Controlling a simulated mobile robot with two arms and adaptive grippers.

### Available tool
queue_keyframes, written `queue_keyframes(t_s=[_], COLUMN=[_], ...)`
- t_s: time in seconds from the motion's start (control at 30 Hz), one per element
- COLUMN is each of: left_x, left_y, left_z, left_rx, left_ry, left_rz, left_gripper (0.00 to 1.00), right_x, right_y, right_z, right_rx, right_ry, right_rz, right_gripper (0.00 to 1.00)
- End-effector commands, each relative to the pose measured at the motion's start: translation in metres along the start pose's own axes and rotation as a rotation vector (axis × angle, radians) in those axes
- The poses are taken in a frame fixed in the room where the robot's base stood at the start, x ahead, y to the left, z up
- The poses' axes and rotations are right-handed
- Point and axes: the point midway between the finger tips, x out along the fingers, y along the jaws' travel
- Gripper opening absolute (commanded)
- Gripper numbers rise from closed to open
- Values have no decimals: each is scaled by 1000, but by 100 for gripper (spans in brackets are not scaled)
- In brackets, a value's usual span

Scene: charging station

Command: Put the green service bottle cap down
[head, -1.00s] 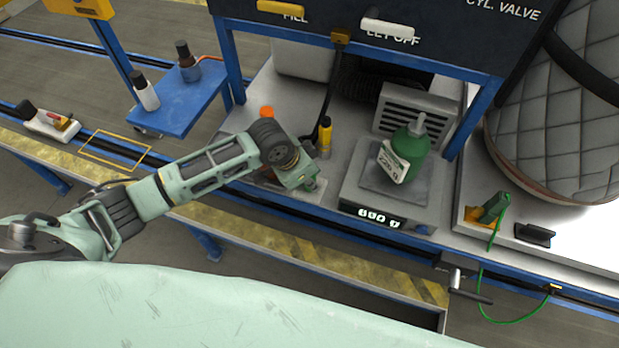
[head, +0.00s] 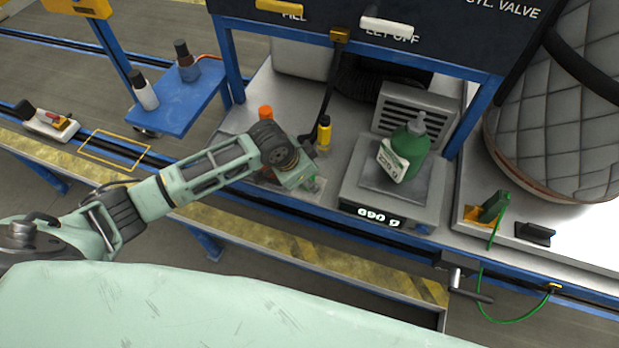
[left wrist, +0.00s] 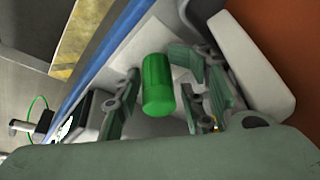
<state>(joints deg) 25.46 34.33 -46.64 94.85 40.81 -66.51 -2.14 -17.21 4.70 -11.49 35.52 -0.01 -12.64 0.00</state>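The green bottle cap (left wrist: 158,86) is a bright green cylinder in the left wrist view. It sits between the spread fingers of my left gripper (left wrist: 160,74), with a visible gap on each side, over a pale surface. In the head view my left gripper (head: 312,187) is low over the front of the bench, left of the scale. I cannot clearly make out the cap there, behind the fingers. The green service bottle (head: 407,152) stands upright on the scale (head: 350,187), with a grey top and a white label. My right gripper is not in view.
A yellow-topped bottle (head: 324,133) and an orange-capped item (head: 266,113) stand close behind my left gripper. A blue side shelf (head: 178,112) holds two dark-capped bottles. Blue frame posts flank the bench. A green clamp (head: 494,206) is at the right.

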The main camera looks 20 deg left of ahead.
Motion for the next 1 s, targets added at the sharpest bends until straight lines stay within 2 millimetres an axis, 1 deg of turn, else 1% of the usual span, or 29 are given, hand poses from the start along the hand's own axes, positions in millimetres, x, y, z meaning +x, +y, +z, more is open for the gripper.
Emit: queue_keyframes(t_s=[0.03,0.4,0.53,0.67,0.9,1.0], left_x=[6,4,-4,-26,-82,-101], left_y=[7,6,5,3,2,2], left_z=[9,9,4,1,-2,-2], left_rx=[-4,-2,-1,0,0,1], left_ry=[-21,-21,-17,-12,-6,-6], left_rz=[15,13,10,8,5,4], left_gripper=[30,30,30,30,30,30], right_x=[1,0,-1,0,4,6], right_y=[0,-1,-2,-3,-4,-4], right_z=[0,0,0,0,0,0], right_rx=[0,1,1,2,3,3], right_ry=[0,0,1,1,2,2], right_rz=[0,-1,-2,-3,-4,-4], right_gripper=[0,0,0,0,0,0])
